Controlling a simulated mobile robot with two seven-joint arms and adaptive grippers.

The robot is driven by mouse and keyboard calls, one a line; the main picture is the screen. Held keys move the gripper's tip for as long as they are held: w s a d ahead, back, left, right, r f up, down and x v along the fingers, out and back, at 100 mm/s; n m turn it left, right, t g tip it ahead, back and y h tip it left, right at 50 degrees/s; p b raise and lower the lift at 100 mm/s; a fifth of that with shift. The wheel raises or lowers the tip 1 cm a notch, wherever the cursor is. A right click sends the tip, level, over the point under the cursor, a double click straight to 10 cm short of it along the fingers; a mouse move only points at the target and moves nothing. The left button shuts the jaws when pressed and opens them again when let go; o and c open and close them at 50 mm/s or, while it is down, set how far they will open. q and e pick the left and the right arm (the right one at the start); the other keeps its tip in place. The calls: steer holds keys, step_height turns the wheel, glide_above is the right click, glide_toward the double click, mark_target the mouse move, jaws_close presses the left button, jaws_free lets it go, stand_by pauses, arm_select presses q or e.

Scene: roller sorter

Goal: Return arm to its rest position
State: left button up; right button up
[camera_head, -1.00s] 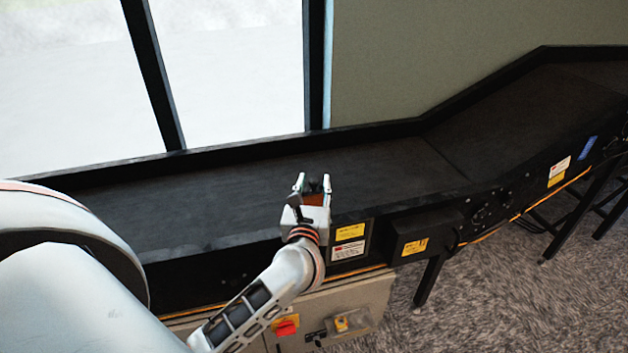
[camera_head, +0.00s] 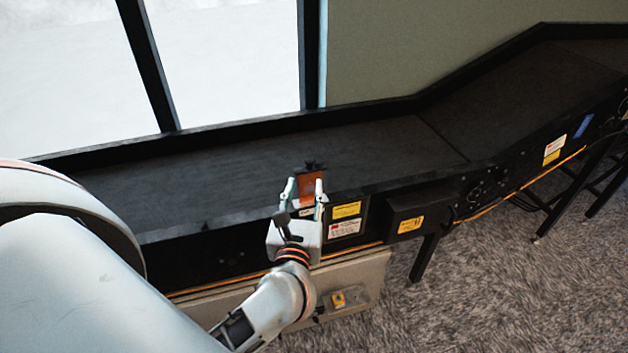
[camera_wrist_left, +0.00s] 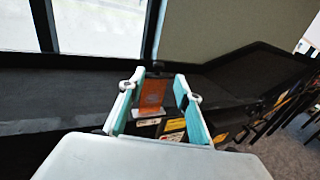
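My left gripper (camera_head: 305,193) is open, in front of the conveyor's near edge in the head view. Its two fingers stand apart with nothing gripped between them. An orange-brown object (camera_head: 311,186) with a dark top stands at the near edge of the conveyor belt, just beyond the fingertips. In the left wrist view the same object (camera_wrist_left: 153,93) shows past the open fingers (camera_wrist_left: 156,90), apart from them as far as I can tell. My right gripper is not in view.
The black conveyor (camera_head: 230,185) runs across the view and rises to the right. Its side carries yellow and white labels (camera_head: 346,210) and a black box (camera_head: 415,215). A grey control panel (camera_head: 350,280) sits below. Grey carpet (camera_head: 500,290) is free at the lower right.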

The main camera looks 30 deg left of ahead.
arm_select(q)
steer(key=s+d+f+m+t+h, duration=0.15)
steer(key=d+m+h, duration=0.4)
steer(key=m, duration=0.75)
steer(key=s+d+f+m+t+h, duration=0.1)
steer(key=d+f+m+t+h, duration=0.3)
steer(key=m, duration=1)
steer(key=s+d+f+m+g, duration=0.1)
steer(key=s+f+m+g, duration=0.4)
steer(key=f+m, duration=0.4)
steer(key=s+d+f+m+g+h, duration=0.1)
steer(key=s+f+m+g, duration=0.4)
steer(key=f+m, duration=0.4)
step_height(320, 180, down, 5)
steer(key=shift+s+d+f+m+g, duration=0.15)
steer(key=shift+s+m+g, duration=0.25)
steer(key=shift+s, duration=0.4)
steer(key=shift+h, duration=0.25)
steer(key=shift+c, duration=0.4)
